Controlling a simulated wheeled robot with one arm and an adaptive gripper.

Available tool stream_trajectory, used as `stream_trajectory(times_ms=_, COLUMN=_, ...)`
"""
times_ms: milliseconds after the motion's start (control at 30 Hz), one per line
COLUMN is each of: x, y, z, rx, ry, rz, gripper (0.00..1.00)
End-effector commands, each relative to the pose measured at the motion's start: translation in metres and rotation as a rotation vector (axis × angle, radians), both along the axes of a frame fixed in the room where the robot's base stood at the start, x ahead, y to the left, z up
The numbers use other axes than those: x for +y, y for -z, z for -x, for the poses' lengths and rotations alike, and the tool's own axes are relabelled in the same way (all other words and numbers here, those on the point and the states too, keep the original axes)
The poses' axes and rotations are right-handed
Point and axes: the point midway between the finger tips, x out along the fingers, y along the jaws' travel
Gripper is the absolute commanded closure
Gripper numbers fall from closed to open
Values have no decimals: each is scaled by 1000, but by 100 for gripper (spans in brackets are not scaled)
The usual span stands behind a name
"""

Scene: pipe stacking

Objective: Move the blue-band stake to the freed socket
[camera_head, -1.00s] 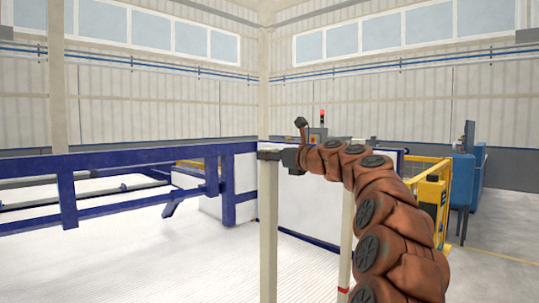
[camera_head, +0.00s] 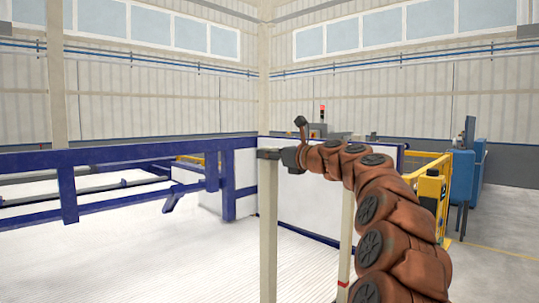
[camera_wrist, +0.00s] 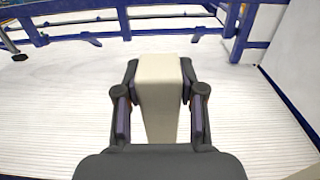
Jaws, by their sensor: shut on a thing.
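A pale, square stake (camera_head: 268,230) stands upright at the centre of the head view. My gripper (camera_wrist: 160,95) is shut on its upper end, with one dark finger on each side in the wrist view. No blue band shows on the visible part of this stake, and its lower end is out of view. A second pale stake (camera_head: 346,240) stands to its right, partly behind my arm, with a red band (camera_head: 343,284) low on it. No socket is visible in either view.
A blue rail frame (camera_head: 110,158) runs across the left over a white ribbed floor (camera_head: 130,260). A white panel (camera_head: 310,205) stands behind the stakes. A yellow guard rail (camera_head: 430,185) and a blue machine (camera_head: 463,178) stand at the right.

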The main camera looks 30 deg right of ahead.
Motion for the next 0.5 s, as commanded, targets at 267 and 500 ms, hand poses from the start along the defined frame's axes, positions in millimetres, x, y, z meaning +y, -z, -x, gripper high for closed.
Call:
stream_trajectory(times_ms=267, x=1, y=6, z=0, rx=-3, ry=-1, rz=-2, gripper=100)
stream_trajectory(times_ms=500, x=0, y=13, z=0, rx=-3, ry=-1, rz=-1, gripper=100)
